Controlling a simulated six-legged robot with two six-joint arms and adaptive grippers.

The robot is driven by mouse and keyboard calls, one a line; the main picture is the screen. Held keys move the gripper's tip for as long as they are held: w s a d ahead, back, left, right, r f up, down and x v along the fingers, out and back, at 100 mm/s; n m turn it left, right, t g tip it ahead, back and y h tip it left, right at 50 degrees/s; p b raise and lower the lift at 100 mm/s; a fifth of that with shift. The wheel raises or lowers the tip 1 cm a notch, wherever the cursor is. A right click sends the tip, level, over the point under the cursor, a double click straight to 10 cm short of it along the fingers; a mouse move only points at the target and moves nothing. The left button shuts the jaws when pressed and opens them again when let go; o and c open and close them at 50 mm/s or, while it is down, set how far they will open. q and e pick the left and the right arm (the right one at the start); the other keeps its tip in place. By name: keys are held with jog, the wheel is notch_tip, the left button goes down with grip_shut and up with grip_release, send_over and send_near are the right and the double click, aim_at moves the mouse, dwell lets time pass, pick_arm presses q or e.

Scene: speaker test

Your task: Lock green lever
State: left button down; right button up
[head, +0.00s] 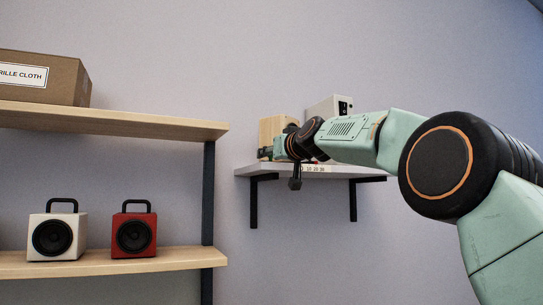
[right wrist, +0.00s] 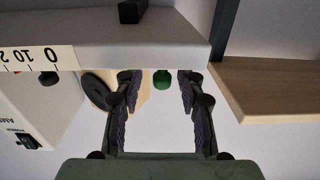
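A small green piece (right wrist: 162,79), which looks like the lever's end, shows in the right wrist view at the edge of a pale shelf (right wrist: 160,42). My right gripper (right wrist: 157,84) has its two dark fingers spread on either side of it, with a gap to each finger. How near the fingertips are in depth I cannot tell. In the head view my right gripper (head: 266,152) is at the wall shelf, in front of a wooden box (head: 272,128). The green piece cannot be made out there. My left gripper is not in view.
A pale amplifier box (head: 330,108) stands on the wall shelf (head: 340,172), beside the wooden box. A wooden rack (head: 150,122) at left holds a cardboard box (head: 45,78), a white speaker (head: 38,220) and a red speaker (head: 134,215). Bare wall lies between.

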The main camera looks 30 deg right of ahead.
jog(key=shift+w+a+f, duration=0.1)
jog(key=shift+w, duration=0.2)
jog(key=shift+s, duration=0.5)
jog(key=s, duration=0.6)
jog(key=shift+s, duration=0.35)
jog(key=shift+w+a, duration=0.15)
